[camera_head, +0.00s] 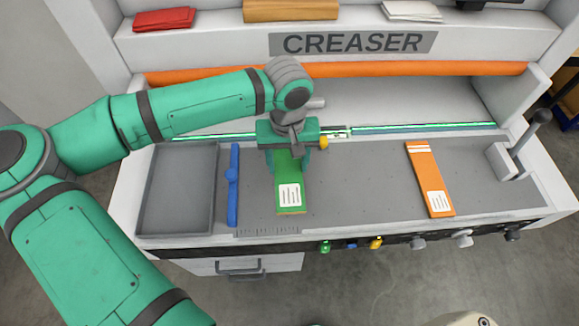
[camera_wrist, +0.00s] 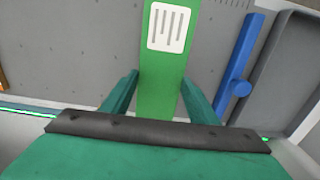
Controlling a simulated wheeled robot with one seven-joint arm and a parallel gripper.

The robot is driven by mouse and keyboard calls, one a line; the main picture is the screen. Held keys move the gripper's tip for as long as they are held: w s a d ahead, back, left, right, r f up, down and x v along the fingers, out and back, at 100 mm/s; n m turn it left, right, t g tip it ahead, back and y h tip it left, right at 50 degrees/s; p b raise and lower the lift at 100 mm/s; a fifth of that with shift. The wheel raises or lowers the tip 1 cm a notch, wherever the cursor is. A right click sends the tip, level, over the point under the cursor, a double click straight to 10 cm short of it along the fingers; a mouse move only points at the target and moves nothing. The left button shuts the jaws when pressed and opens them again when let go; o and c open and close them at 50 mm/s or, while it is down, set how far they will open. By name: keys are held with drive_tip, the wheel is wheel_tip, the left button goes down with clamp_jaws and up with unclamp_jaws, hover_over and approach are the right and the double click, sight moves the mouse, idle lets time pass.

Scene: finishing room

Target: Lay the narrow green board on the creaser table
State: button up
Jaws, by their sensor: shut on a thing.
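The narrow green board (camera_head: 289,172), with a white label at its near end, is over the grey top of the creaser table (camera_head: 355,190). It lies lengthwise toward the front edge, between the blue bar and the orange board. My gripper (camera_head: 291,160) is shut on the board near its far end. In the wrist view the green board (camera_wrist: 160,80) runs between the two fingers of my gripper (camera_wrist: 160,88). I cannot tell whether its underside touches the tabletop. The far end is hidden by my gripper.
A blue bar with a knob (camera_head: 233,185) and a grey tray (camera_head: 146,190) are to the left. An orange board (camera_head: 430,180) lies to the right, with a lever (camera_head: 525,135) beyond it. Bare tabletop separates the green and orange boards. An orange roller (camera_head: 400,70) spans the back.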

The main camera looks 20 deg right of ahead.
sight(289, 163)
drive_tip(key=shift+w+d+f, duration=0.3)
drive_tip(key=shift+w+f, duration=0.15)
drive_tip(key=shift+f, duration=0.25)
drive_tip(key=shift+w+d+f, duration=0.1)
drive_tip(key=shift+w+f, duration=0.1)
drive_tip(key=shift+f, duration=1.55)
drive_tip(key=shift+f, duration=0.15)
drive_tip(key=o, duration=1.1)
drive_tip(key=shift+c, duration=0.2)
wheel_tip(289, 163, up, 12)
drive_tip(key=shift+r, duration=0.2)
